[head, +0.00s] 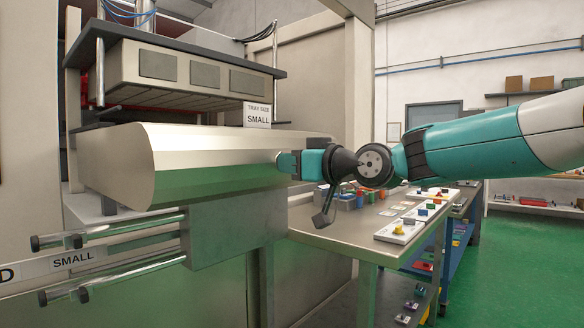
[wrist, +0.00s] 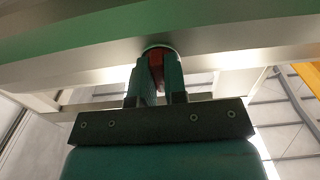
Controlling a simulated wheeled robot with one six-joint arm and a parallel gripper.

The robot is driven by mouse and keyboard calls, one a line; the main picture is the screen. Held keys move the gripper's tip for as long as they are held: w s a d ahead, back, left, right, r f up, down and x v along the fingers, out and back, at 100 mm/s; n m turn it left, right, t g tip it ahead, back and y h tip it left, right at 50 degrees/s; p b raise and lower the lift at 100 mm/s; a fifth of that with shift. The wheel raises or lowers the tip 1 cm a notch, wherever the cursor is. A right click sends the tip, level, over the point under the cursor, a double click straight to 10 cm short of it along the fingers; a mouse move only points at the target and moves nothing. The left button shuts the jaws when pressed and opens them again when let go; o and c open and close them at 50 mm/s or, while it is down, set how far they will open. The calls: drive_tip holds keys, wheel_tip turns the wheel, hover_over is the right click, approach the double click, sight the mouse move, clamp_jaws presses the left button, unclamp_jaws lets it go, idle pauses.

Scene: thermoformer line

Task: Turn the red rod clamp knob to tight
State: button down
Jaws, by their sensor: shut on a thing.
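The red rod clamp knob (wrist: 156,58) shows in the wrist view as a small red piece between my two green fingers. My gripper (wrist: 157,72) is shut on it, with the fingertips close against a pale machine surface. In the head view my gripper (head: 285,162) reaches from the right to the right end of a large shiny metal housing (head: 215,155). The knob cannot be made out there. The fingers cover most of the knob, and I cannot tell its turn angle or any tight mark.
A sign reading "TRAY SIZE SMALL" (head: 257,115) stands above the housing. Two metal rods (head: 130,228) stick out at the lower left, beside a "SMALL" label (head: 73,259). A workbench (head: 345,240) with bins and coloured parts stands below my arm. Green floor is clear at the right.

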drive_tip(key=c, duration=1.2)
unclamp_jaws()
drive_tip(key=shift+o, duration=0.2)
drive_tip(key=b+v, duration=0.3)
drive_tip(key=v, duration=1.4)
drive_tip(key=shift+d+b, duration=0.2)
drive_tip(key=shift+b, duration=0.1)
drive_tip(key=shift+s+f, duration=0.1)
drive_tip(key=shift+s, duration=0.05)
drive_tip(key=s+a+f+m+g+h, duration=0.1)
drive_tip(key=s+f+g+h, duration=0.1)
drive_tip(key=s+f, duration=0.35)
drive_tip(key=s+a+f+m+g+h, duration=0.1)
drive_tip(key=s+f+g+h, duration=0.15)
drive_tip(key=f, duration=0.55)
drive_tip(key=s+d+f+m+g+h, duration=0.1)
drive_tip(key=s+d+f+g+h, duration=0.2)
drive_tip(key=s+f, duration=0.5)
drive_tip(key=s+d+f+g+h, duration=0.25)
drive_tip(key=s+f, duration=0.35)
drive_tip(key=s, duration=0.3)
wheel_tip(320, 180, up, 16)
drive_tip(key=g+p, duration=0.1)
drive_tip(key=p, duration=1.4)
drive_tip(key=shift+s+d+f+m, duration=0.2)
drive_tip(key=shift+s+m, duration=0.1)
